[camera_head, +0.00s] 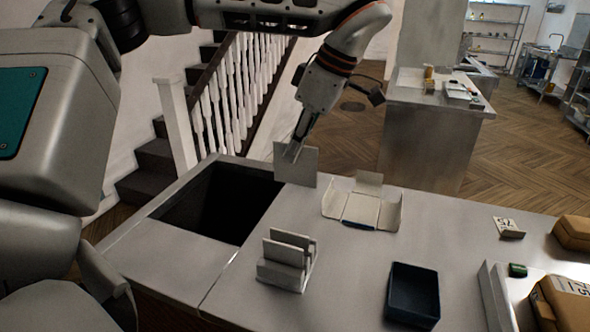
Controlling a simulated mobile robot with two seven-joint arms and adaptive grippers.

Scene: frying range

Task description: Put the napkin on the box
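My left gripper (293,150) reaches down over the counter and is shut on a thin, square, pale napkin (303,170). The napkin is upright, near the back edge of the counter and beside the dark opening. An open pale box (389,213) with raised flaps sits on the counter to the right of the napkin and nearer to me. The napkin and the box are apart. A holder (283,275) with several upright pale napkins stands in front of them. My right gripper is not in view.
A dark rectangular opening (215,205) is sunk in the counter at left. A dark tray (412,291) stands at front right. A small card stand (508,227) and brown boxes (571,232) are at far right. The counter (455,235) between tray and card is clear.

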